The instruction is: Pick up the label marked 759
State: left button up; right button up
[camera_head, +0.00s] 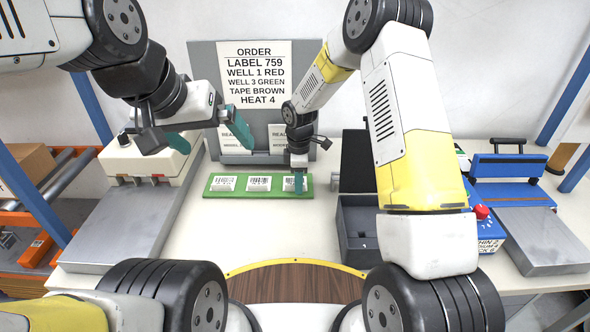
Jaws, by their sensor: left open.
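A green board (240,193) on the table holds a row of white labels with barcodes: a left label (223,184), a middle label (259,184) and a right label (289,185). Their numbers are too small to read, so I cannot tell which is 759. My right gripper (299,184) points down at the right label and partly covers it; its fingers overlap in this view, and whether it touches or grips the label is unclear. My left gripper (212,138) is open and empty, raised to the left above the board.
An order sheet (258,75) on a grey panel (204,58) reads label 759. A dark grey box (356,215) stands right of the board. A machine with a metal plate (130,228) is at left; a blue press (500,194) and red button (481,212) are at right.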

grip_shut()
dwell(0.3)
